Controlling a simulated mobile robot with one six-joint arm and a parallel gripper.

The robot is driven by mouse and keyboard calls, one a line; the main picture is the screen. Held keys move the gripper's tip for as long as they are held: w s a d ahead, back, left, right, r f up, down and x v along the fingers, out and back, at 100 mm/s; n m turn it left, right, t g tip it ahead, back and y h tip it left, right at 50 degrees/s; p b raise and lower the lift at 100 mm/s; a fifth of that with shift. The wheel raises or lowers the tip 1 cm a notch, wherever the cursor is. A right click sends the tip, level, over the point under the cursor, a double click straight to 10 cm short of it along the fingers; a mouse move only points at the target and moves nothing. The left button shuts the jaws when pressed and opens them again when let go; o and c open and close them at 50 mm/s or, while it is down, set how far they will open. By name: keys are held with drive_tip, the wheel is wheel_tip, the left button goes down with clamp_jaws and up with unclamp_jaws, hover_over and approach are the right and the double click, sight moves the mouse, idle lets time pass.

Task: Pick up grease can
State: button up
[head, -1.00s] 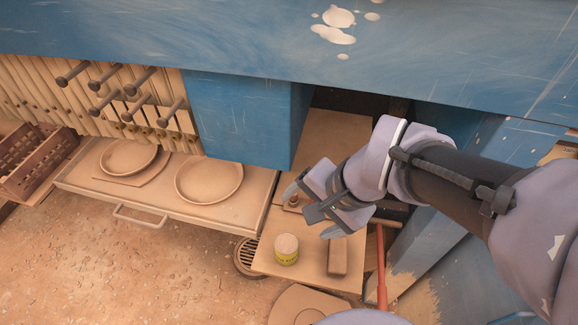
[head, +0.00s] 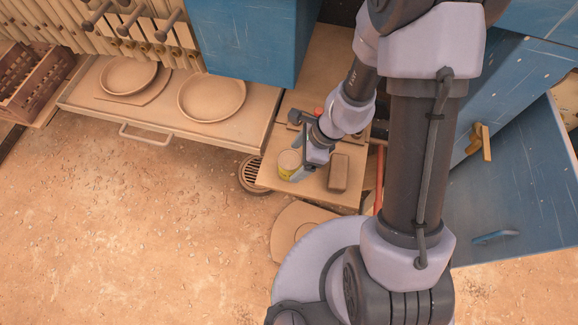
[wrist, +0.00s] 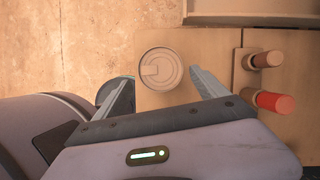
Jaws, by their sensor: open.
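The grease can (head: 287,163) is a small round can with a yellow label and a pale lid. It stands upright on a low wooden board (head: 318,196). In the wrist view the can's lid (wrist: 161,69) shows from above, between the two fingers. My gripper (head: 300,160) is open at the can, with one finger on each side of it. In the wrist view the gripper (wrist: 162,92) shows a gap between each finger and the can. The can's side is partly hidden by the gripper in the head view.
A brown block (head: 339,172) lies just right of the can. A floor drain (head: 252,174) is to the left. A drawer tray with two round dishes (head: 211,97) sits further left. Blue cabinet panels (head: 250,45) rise behind.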

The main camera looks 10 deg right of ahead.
drive_tip(key=b+x, duration=0.1)
drive_tip(key=x, duration=0.1)
drive_tip(key=b+x, duration=0.1)
drive_tip(key=x, duration=0.1)
drive_tip(key=b+x, duration=0.1)
drive_tip(key=x, duration=0.2)
drive_tip(key=shift+w+a+r, duration=0.15)
drive_tip(key=shift+w+a, duration=0.1)
drive_tip(key=shift+a, duration=0.1)
drive_tip(key=shift+r, duration=0.1)
drive_tip(key=shift+c, duration=0.2)
clamp_jaws()
